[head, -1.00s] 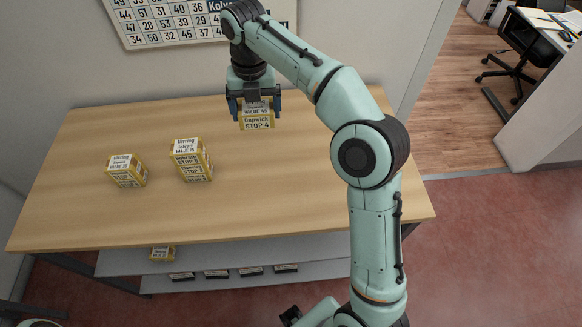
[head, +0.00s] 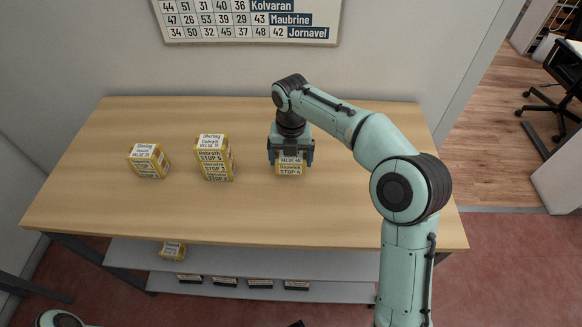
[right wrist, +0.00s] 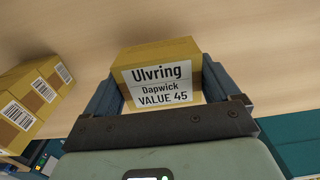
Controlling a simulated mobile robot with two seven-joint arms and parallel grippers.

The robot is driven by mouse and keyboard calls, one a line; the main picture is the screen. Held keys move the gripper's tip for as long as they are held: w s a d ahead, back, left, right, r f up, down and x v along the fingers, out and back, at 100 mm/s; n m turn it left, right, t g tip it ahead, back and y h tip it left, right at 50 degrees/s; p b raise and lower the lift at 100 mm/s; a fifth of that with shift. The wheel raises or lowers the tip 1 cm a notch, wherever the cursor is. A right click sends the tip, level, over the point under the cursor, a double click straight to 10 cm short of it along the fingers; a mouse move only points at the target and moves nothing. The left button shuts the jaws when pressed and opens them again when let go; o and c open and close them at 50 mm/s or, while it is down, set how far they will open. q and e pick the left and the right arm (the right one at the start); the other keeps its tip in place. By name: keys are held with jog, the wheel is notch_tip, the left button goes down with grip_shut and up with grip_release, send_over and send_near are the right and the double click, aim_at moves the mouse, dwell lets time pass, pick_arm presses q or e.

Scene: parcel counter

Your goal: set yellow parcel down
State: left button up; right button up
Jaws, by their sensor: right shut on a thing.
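My right gripper (head: 290,158) is shut on a yellow parcel (head: 291,170) with a white label reading Dapwick, STOP 4. In the right wrist view, the parcel (right wrist: 162,80) sits between the two fingers (right wrist: 170,98), its Ulvring, Dapwick, VALUE 45 label facing the camera. It is upright and low over or on the wooden table (head: 345,205), right of a taller yellow stack (head: 214,160). I cannot tell whether its base touches the table. My left gripper is out of view.
Another yellow parcel (head: 149,161) stands at the table's left. The stack also shows in the right wrist view (right wrist: 38,92). A grey shelf (head: 225,270) below holds one yellow parcel (head: 173,250) and dark items. Table to the right and front is clear.

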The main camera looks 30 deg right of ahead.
aim_at(291, 167)
jog(key=shift+f+b, duration=0.3)
jog(key=shift+f, duration=1.65)
jog(key=shift+f, duration=0.2)
jog(key=o, duration=0.9)
jog(key=shift+c, duration=0.2)
notch_tip(291, 167, up, 12)
jog(key=p, duration=0.2)
jog(key=shift+r+p, duration=0.25)
jog(key=shift+p, duration=0.1)
